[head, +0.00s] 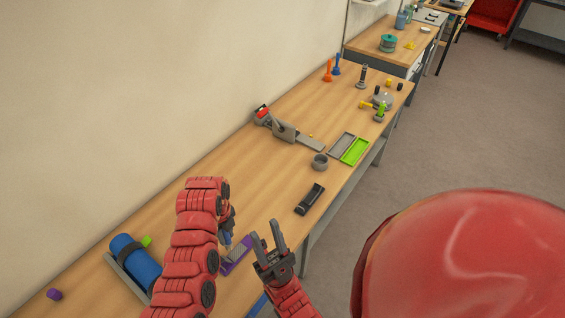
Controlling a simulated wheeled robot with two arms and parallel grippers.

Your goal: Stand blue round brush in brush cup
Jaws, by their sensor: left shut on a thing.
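My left gripper (229,226) is at the near part of the bench, beside the purple tray. It is shut on a small blue thing (228,239), which looks like the blue round brush; my fingers and arm hide much of it. My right gripper (268,238) is open and empty, with its fingers apart, just right of the purple tray. A short grey round cup (320,162), which looks like the brush cup, stands farther along the bench near its right edge, well apart from both grippers.
A purple tray (238,256) lies below my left gripper. A black object (310,199) lies between my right gripper and the cup. Grey (342,146) and green (355,151) trays lie beyond the cup. A blue roll (135,262) rests at left. Bare wood (265,195) lies mid-bench.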

